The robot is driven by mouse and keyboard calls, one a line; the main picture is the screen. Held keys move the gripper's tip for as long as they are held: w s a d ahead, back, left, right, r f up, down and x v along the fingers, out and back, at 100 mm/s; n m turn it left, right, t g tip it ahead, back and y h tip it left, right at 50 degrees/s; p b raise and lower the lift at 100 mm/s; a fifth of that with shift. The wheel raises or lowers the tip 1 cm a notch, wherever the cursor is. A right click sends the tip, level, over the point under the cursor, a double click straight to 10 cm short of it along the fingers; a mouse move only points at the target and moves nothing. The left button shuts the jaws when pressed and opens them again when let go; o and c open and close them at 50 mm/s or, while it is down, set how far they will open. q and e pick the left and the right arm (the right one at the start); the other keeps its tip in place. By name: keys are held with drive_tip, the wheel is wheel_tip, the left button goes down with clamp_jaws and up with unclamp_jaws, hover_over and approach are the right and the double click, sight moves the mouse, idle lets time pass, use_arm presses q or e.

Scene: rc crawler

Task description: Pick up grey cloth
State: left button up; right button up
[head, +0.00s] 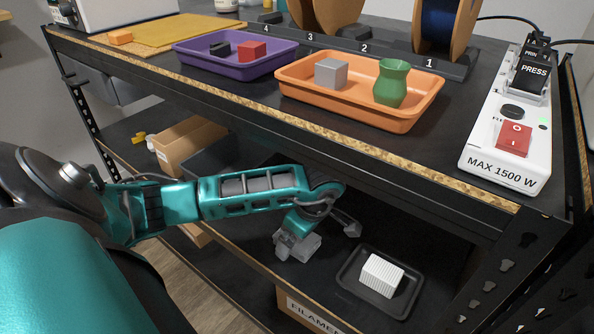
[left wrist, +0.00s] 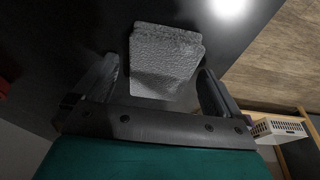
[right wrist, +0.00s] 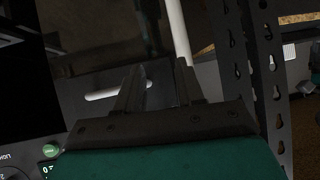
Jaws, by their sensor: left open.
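The grey cloth (left wrist: 165,60) is a folded, textured grey pad lying on the dark lower shelf. In the left wrist view it lies ahead of and between the fingers of my left gripper (left wrist: 158,85), which is open with nothing gripped. In the head view my left gripper (head: 292,243) reaches down over the lower shelf, and a grey patch that looks like the cloth (head: 308,247) shows at its fingers, partly covered. I cannot tell whether they touch. My right gripper (right wrist: 158,85) shows only in the right wrist view, its fingers apart and empty.
Above the left arm is the upper shelf edge (head: 300,132), with an orange tray (head: 405,122) and a purple tray (head: 195,68). On the lower shelf, a black tray (head: 345,283) with a white ribbed block (head: 382,275) is to the right. A cardboard box (head: 180,140) stands at the left.

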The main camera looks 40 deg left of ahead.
use_arm(q)
drive_tip(key=shift+f, duration=0.2)
idle(0.5)
drive_tip(key=c, duration=1.1)
